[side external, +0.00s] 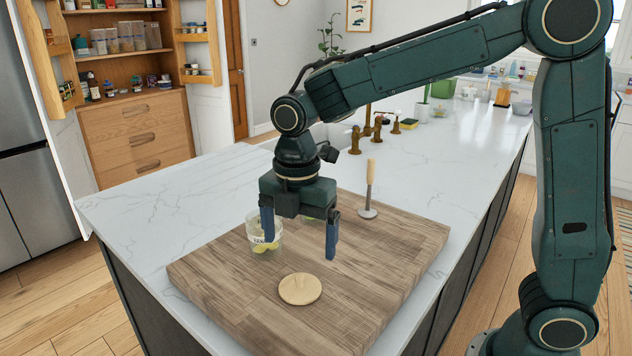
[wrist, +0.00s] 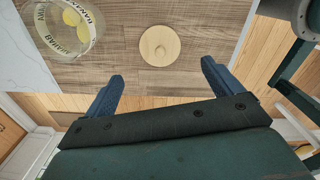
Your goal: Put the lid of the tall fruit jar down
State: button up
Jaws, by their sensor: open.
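My gripper (side external: 300,249) is open and empty, pointing down above the board. In the wrist view, its fingertips (wrist: 163,72) are spread wide, with the lid beyond the gap and clear of both fingers. The clear fruit jar (side external: 264,250) stands open on the board with yellow fruit and a label. In the side view my left finger partly hides it; it also shows in the wrist view (wrist: 62,30).
The board (side external: 220,270) lies on a white marble counter (side external: 150,200). A tool with a wooden handle (side external: 370,180) stands towards the back of the board. Something green behind my gripper is mostly hidden. The board's front and right parts are clear.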

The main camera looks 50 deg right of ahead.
jog(key=shift+r, duration=1.65)
jog(key=s+d+r+m+t, duration=0.1)
jog(key=s+d+m+t, duration=0.1)
jog(key=s+d+m, duration=0.3)
jog(key=s+d+r+m+t, duration=0.1)
jog(key=s+d+m+t, duration=0.2)
jog(key=s+m, duration=1.1)
jog(key=d+m, duration=0.2)
jog(key=d, duration=0.1)
jog(key=shift+r+t, duration=0.25)
jog(key=shift+t, duration=0.05)
